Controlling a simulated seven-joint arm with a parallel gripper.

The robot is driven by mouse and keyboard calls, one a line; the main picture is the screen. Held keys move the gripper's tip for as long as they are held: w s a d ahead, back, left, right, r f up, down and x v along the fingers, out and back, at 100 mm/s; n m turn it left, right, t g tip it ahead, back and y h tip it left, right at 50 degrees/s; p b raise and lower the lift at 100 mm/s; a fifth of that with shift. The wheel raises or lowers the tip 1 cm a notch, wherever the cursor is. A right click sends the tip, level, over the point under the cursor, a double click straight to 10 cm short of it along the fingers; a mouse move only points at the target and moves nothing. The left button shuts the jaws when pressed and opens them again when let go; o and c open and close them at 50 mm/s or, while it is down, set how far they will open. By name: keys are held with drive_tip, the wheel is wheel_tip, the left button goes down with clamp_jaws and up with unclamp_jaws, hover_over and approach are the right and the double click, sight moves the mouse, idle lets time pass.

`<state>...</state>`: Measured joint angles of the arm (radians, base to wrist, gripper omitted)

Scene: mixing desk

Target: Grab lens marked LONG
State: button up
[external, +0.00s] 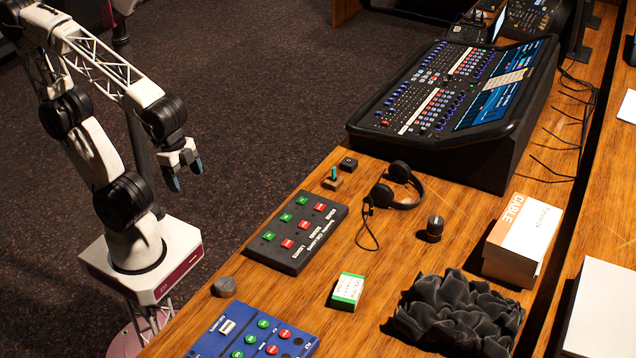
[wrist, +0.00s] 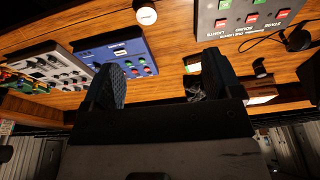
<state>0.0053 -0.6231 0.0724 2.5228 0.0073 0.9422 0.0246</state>
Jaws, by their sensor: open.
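No lens with a readable LONG marking shows in either view. A small dark cylinder (external: 435,229) stands on the desk right of the headphones; it may be a lens, but I read no label. A grey round piece (external: 224,287) sits near the desk's left edge; a pale round-faced object (wrist: 146,14) at the top of the wrist view may be the same one. My gripper (external: 184,181) is open and empty, held off the desk's left side, apart from everything. Its two fingers (wrist: 165,84) show spread in the wrist view.
On the wooden desk are a black button box (external: 298,232), a blue button box (external: 252,335), a green-white box (external: 347,291), headphones (external: 399,186), crumpled dark cloth (external: 456,314), a CABLE box (external: 522,240) and a mixing console (external: 455,90). Bare wood lies between them.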

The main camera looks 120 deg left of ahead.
drive_tip(key=w+a+m+g+y, duration=0.1)
drive_tip(key=w+a+m+y, duration=0.1)
drive_tip(key=w+a, duration=0.4)
drive_tip(key=w+a+m+y, duration=0.2)
drive_tip(key=w+a, duration=0.1)
drive_tip(key=w, duration=0.6)
drive_tip(key=m+y, duration=0.7)
drive_tip(key=m, duration=0.4)
hover_over(431, 225)
drive_tip(key=s+d, duration=1.2)
drive_tip(key=d, duration=0.1)
wheel_tip(431, 225, down, 12)
drive_tip(key=w+a+f+m, duration=0.1)
drive_tip(key=w+a+f, duration=0.1)
drive_tip(key=w+f, duration=0.1)
drive_tip(key=w+a+f+m+t+y, duration=0.1)
drive_tip(key=w+a+f+m, duration=0.1)
drive_tip(key=w+a+f, duration=0.1)
drive_tip(key=w+a+f+m+y, duration=0.1)
drive_tip(key=w+a+f+m, duration=0.1)
drive_tip(key=w+a+f, duration=0.1)
drive_tip(key=shift+w+a+f+t, duration=0.1)
drive_tip(key=shift+w+f+t, duration=0.4)
drive_tip(key=shift+f, duration=0.35)
drive_tip(key=shift+w+a+f+m, duration=0.15)
drive_tip(key=shift+w+f+m, duration=0.15)
drive_tip(key=shift+x, duration=1.25)
drive_tip(key=shift+a, duration=0.1)
